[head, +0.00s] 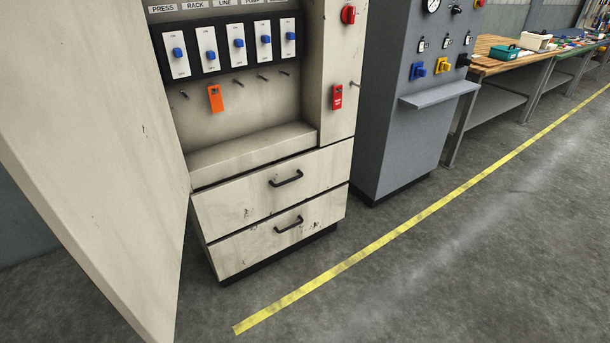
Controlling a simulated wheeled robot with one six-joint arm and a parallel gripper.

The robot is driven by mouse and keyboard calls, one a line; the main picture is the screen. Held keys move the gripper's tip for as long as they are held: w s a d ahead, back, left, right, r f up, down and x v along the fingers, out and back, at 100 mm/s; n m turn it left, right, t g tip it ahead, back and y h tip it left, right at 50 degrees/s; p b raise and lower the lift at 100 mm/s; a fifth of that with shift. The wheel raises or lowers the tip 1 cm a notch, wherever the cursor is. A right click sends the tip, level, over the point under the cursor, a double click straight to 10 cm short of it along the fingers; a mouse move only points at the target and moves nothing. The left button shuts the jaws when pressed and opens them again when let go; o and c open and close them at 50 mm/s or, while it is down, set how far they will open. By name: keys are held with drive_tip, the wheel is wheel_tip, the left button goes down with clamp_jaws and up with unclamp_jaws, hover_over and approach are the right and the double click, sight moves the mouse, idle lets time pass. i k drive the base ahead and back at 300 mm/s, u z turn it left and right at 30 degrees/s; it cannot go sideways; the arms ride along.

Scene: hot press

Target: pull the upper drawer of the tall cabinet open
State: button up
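The tall cabinet (325,130) is cream and scuffed, and stands left of centre in the head view. Its upper drawer (235,205) has a black bar handle (286,179) and looks closed, its front nearly level with the drawer below. The lower drawer (250,252) also has a black handle (289,225) and looks closed. My gripper is not in view, and nothing covers the upper drawer's handle.
The cabinet's door (95,150) stands swung open at the left. Blue switches (238,43) and an orange tag (215,98) are above the drawers. A grey cabinet (410,120) stands to the right. Open floor (430,270) with a yellow line (400,230) lies in front.

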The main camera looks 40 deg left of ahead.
sight(221, 210)
drive_tip(key=u, duration=0.3)
drive_tip(key=i, duration=0.65)
drive_tip(key=u, duration=0.75)
drive_tip(key=i, duration=0.45)
drive_tip(key=u, duration=0.4)
